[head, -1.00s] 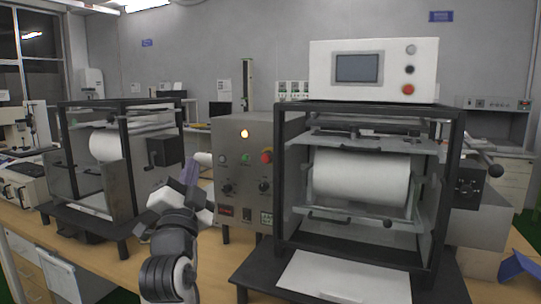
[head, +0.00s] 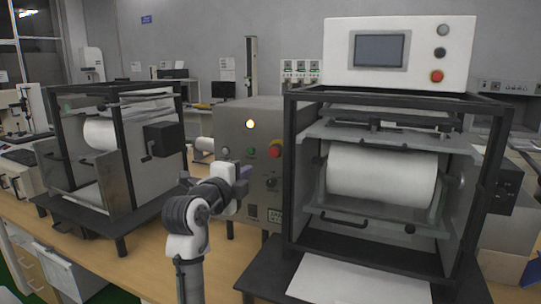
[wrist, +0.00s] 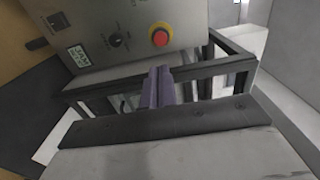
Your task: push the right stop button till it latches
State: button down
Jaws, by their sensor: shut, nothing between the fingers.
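A red stop button with a yellow ring (head: 275,151) is on the front of the grey control box (head: 234,118). It also shows in the wrist view (wrist: 160,36), just beyond my fingertips. Another red button (head: 436,76) is on the white panel (head: 335,48) above the right machine, farther right and higher. My gripper (head: 245,172) is shut and empty, its purple fingers in front of the grey box, left of and below the ringed button. The fingers (wrist: 160,72) point towards the box in the wrist view, and no contact with the button shows.
The right machine's black frame (head: 296,170) and white roll (head: 380,176) stand right of the box.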

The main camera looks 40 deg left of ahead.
jog(key=p, duration=0.6)
send_near(273, 153)
jog(key=x, duration=0.5)
jog(key=shift+w+r, duration=0.15)
jog(key=shift+w, duration=0.25)
jog(key=shift+w+a, duration=0.2)
jog(key=shift+w, duration=0.35)
